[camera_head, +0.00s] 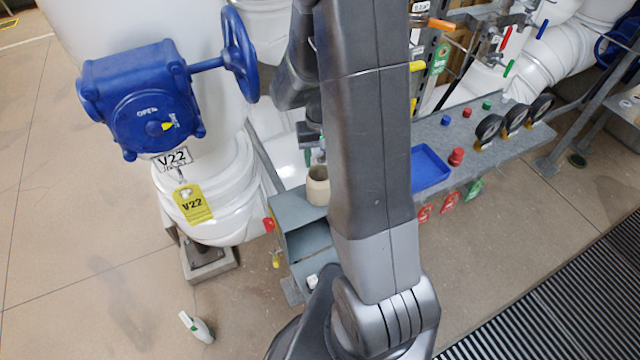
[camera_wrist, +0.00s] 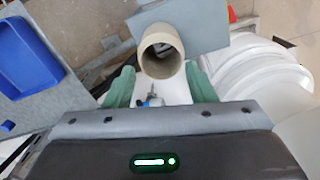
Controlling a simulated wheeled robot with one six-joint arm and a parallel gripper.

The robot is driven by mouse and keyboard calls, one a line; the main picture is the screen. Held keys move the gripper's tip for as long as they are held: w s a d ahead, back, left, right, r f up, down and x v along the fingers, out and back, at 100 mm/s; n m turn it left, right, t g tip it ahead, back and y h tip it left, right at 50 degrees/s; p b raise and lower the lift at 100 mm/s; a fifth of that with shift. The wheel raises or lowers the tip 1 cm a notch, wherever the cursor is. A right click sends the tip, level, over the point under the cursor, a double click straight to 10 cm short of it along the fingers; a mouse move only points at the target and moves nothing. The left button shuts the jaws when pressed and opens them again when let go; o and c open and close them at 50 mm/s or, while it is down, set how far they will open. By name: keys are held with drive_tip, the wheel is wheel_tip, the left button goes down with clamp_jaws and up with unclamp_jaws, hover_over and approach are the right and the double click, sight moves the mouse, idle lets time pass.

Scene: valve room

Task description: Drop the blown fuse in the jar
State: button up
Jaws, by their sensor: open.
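The jar, a beige open-topped cylinder (camera_head: 318,186), stands upright on a grey box-like stand beside the bench. In the wrist view the jar (camera_wrist: 162,54) shows its round mouth, just beyond and between my fingertips. My gripper (camera_wrist: 160,72) has two green fingers spread apart, one on each side of the jar's near rim, with nothing held between them. In the head view my arm hides most of the gripper. I cannot make out the blown fuse in either view. The jar's inside is shaded, and I cannot tell what lies in it.
The grey stand (camera_head: 290,212) has an open front. A blue valve actuator (camera_head: 140,95) and white pipes stand close on the left.

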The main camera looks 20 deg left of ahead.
wheel_tip(320, 180, up, 14)
idle(0.5)
drive_tip(key=shift+f, duration=0.1)
wheel_tip(320, 180, down, 10)
drive_tip(key=p, duration=0.2)
drive_tip(key=shift+p, duration=0.35)
idle(0.5)
drive_tip(key=shift+f, duration=0.1)
